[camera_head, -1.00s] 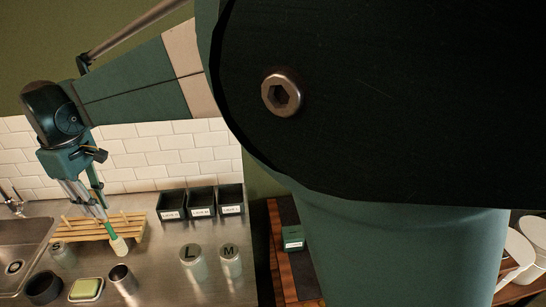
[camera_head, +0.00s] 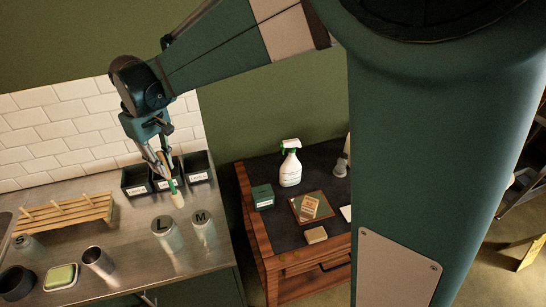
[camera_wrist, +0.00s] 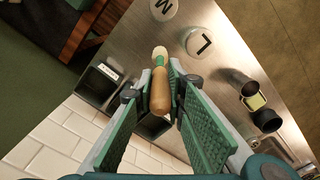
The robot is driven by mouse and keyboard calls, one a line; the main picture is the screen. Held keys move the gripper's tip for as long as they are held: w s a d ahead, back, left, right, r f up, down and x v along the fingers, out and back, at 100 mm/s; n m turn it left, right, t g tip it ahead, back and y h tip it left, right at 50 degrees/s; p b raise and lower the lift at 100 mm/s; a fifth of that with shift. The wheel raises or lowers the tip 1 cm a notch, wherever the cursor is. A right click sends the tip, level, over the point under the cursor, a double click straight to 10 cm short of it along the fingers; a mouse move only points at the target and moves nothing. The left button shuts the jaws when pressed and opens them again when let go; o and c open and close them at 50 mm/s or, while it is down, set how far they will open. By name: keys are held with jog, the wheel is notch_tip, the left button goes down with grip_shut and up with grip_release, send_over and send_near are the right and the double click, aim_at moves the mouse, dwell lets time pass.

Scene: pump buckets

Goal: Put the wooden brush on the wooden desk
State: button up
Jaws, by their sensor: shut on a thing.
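The wooden brush (camera_wrist: 160,92) has a wooden handle, a green middle and a pale tip. My gripper (camera_head: 163,162) is shut on it and holds it in the air over the steel counter, tip downward. In the head view the brush's pale tip (camera_head: 178,200) shows just above the L canister, in front of the black bins. In the wrist view the brush lies between the finger pads of my gripper (camera_wrist: 161,92). The wooden desk (camera_head: 254,225), with a dark top, stands right of the counter. Its edge also shows in the wrist view (camera_wrist: 88,28).
On the desk are a spray bottle (camera_head: 291,165), a green box (camera_head: 262,196), a wooden tray (camera_head: 298,207) and a tan block (camera_head: 316,235). Black bins (camera_head: 137,181), the L canister (camera_head: 163,233), the M canister (camera_head: 202,222) and a slatted rack (camera_head: 65,215) stand on the counter.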

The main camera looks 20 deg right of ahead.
jog(key=s+d+f+m, duration=0.2)
jog(key=d+f+m, duration=0.1)
jog(key=d, duration=0.8)
jog(key=s+d+f+m, duration=0.3)
jog(key=d+f, duration=0.1)
jog(key=d, duration=0.8)
jog(key=s+d+f+m, duration=0.2)
jog(key=d+f+m, duration=0.1)
jog(key=d, duration=0.9)
jog(key=shift+s+d+f+m, duration=0.15)
jog(key=shift+s+m, duration=0.25)
jog(key=shift+m, duration=0.2)
jog(key=shift+f, duration=3.05)
jog(key=shift+f, duration=2.1)
